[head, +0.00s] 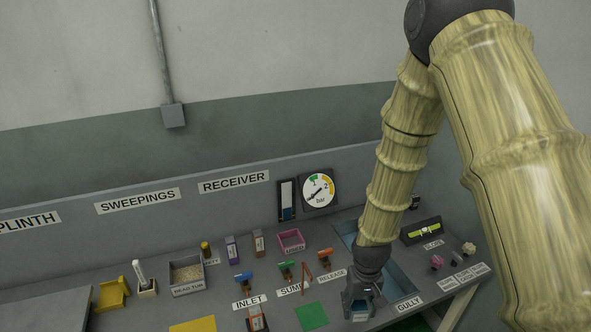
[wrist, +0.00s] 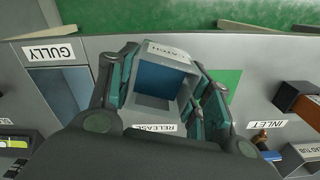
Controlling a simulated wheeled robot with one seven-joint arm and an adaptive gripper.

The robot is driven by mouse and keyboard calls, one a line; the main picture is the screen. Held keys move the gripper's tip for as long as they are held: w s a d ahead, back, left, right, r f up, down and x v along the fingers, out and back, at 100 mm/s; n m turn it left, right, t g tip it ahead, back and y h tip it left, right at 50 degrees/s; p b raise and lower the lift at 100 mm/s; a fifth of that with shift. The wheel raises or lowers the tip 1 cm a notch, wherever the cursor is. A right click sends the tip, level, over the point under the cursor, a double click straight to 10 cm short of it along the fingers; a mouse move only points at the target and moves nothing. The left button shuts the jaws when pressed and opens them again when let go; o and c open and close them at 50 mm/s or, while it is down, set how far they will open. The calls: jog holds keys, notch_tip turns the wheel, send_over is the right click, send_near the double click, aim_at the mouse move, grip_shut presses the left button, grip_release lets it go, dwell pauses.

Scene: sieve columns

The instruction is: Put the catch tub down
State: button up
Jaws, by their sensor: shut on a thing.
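The catch tub (wrist: 168,102) is a small grey open-topped box with a blue inside and a white label on its rim. In the wrist view it sits between the two fingers of my gripper (wrist: 158,85), which is shut on it. In the head view my gripper (head: 360,296) holds the tub (head: 360,316) at the front of the bench, left of the gully. The tub's underside is hidden, and I cannot tell whether it touches the bench.
A green square (head: 312,316) lies left of the tub. The blue-lined gully (head: 398,278) is a recess to its right. The RELEASE label (head: 332,275), coloured levers (head: 287,268) and a pink tray (head: 291,239) stand farther back. The bench's front edge is close.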

jog(key=shift+w, duration=0.25)
jog(key=shift+s+a, duration=0.15)
jog(key=shift+s, duration=0.2)
jog(key=s+a+n, duration=0.2)
jog(key=s+n, duration=0.2)
jog(key=s, duration=0.3)
jog(key=w+d, duration=0.1)
jog(key=w, duration=0.4)
jog(key=w+d+p, duration=0.1)
jog(key=w, duration=0.4)
jog(key=w+d+f, duration=0.1)
jog(key=w+d, duration=0.1)
jog(key=w, duration=0.2)
jog(key=shift+w+p, duration=0.3)
jog(key=shift+w, duration=0.1)
jog(key=shift+f+p, duration=0.4)
jog(key=shift+f, duration=1.35)
jog(key=shift+f, duration=0.15)
jog(key=o, duration=1)
